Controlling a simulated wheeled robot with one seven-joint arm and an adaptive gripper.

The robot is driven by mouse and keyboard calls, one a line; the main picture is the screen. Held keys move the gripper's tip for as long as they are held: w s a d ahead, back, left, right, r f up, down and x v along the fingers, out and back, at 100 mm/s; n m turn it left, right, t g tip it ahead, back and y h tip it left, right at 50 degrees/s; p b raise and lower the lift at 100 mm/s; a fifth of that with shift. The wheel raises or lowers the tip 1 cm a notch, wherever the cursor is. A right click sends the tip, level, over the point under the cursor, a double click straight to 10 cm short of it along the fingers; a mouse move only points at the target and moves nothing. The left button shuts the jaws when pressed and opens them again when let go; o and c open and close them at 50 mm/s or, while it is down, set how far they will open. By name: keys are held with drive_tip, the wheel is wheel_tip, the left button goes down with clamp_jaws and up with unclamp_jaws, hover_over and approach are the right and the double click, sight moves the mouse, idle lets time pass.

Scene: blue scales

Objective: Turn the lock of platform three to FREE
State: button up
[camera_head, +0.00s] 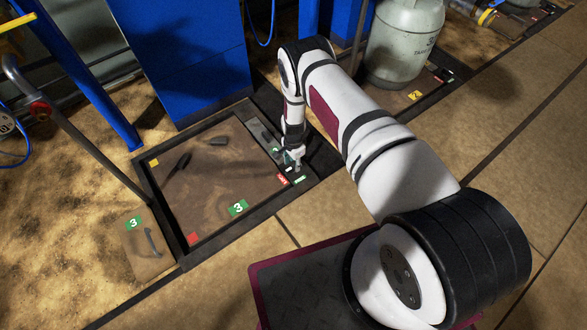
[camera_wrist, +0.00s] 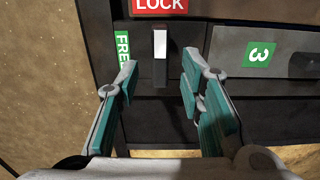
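Platform three (camera_head: 200,190) is a brown plate in a dark frame, with a green 3 label (camera_head: 237,208). Its lock lever (camera_wrist: 160,55) is a small dark bar with a white end, pointing up toward the red LOCK label (camera_wrist: 160,6) in the wrist view. The green FREE label (camera_wrist: 122,45) lies to its left. My gripper (camera_wrist: 162,84) is open, its teal-padded fingers on either side of the lever's lower end, with gaps visible. In the head view my gripper (camera_head: 292,158) is over the frame's right corner, where the red and green labels show beside it.
A grey plate with a green 3 (camera_wrist: 258,55) lies right of the lever. A blue column (camera_head: 195,60) stands behind the platform, and a grey gas cylinder (camera_head: 402,40) stands at the back right. A handled cover marked 3 (camera_head: 150,255) lies at the left. Open floor lies in front.

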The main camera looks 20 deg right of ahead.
drive_tip(key=shift+f+b, duration=0.4)
drive_tip(key=shift+f, duration=0.85)
drive_tip(key=shift+c, duration=0.6)
clamp_jaws()
